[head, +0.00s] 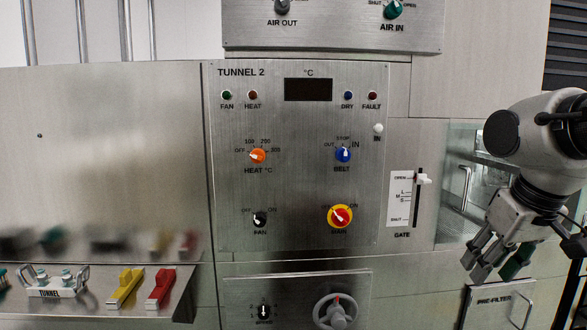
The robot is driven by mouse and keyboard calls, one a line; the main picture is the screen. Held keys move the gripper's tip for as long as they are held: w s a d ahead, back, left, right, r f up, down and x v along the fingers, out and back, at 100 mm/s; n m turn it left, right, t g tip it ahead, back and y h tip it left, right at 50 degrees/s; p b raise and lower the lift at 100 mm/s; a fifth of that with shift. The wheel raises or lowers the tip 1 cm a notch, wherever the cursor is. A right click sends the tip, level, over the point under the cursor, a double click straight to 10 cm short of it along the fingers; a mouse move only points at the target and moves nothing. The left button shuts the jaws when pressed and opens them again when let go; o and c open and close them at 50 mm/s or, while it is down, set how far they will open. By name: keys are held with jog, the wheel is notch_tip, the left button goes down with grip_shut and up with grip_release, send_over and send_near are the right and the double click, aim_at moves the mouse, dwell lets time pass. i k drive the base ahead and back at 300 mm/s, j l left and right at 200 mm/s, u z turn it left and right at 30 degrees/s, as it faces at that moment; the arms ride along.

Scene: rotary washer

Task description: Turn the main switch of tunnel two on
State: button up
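The TUNNEL 2 panel (290,125) is a brushed metal face in the middle of the head view. Its main switch (340,216) is a red knob on a yellow disc at the panel's lower right, labelled MAIN below. Its pale pointer appears to lean up and left, towards the OFF side; ON is marked at upper right. My gripper (492,265) hangs at the right, pointing down and left, well apart from the switch. Its fingers are spread and nothing shows between them. Nothing covers the switch.
A black fan knob (260,219), orange heat knob (257,156) and blue belt knob (343,154) share the panel. The gate slider (422,179) sticks out between panel and gripper. A grey handwheel (336,312) is below. Yellow (126,288) and red (161,287) levers stand at lower left.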

aim_at(340, 218)
jog(key=j+z, duration=0.2)
jog(key=j, duration=0.25)
jog(key=k+j+z, duration=0.2)
jog(key=j, duration=0.3)
jog(key=k+j+z, duration=0.2)
jog(key=j, duration=0.25)
jog(key=i, duration=0.1)
